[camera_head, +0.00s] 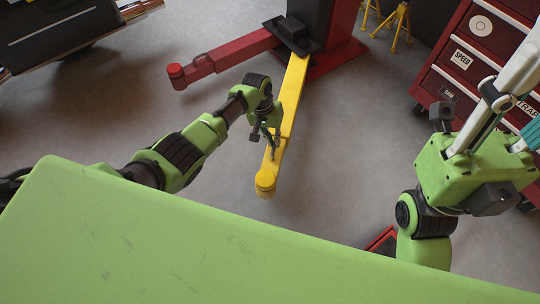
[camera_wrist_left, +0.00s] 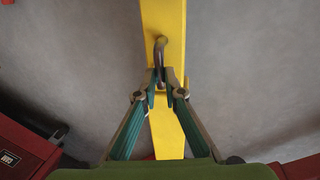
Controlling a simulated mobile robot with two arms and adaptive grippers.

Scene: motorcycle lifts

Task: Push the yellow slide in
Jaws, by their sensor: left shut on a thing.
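The yellow slide (camera_head: 290,112) is a long bar that reaches out from the black bracket (camera_head: 293,35) on the red lift post. Its outer end has a round yellow pad (camera_head: 265,181). In the left wrist view the slide (camera_wrist_left: 165,30) runs up the middle, with a dark bent handle (camera_wrist_left: 160,48) on it. My left gripper (camera_head: 265,138) is over the slide; in the left wrist view its teal fingers (camera_wrist_left: 166,88) are closed on the handle. My right arm stands at the right of the head view, and its fingertips are not clearly seen.
A red lift arm (camera_head: 225,60) extends left from the post base. A red tool cabinet (camera_head: 465,60) stands at the right. Yellow jack stands (camera_head: 397,25) are at the back. Grey floor around the slide is clear.

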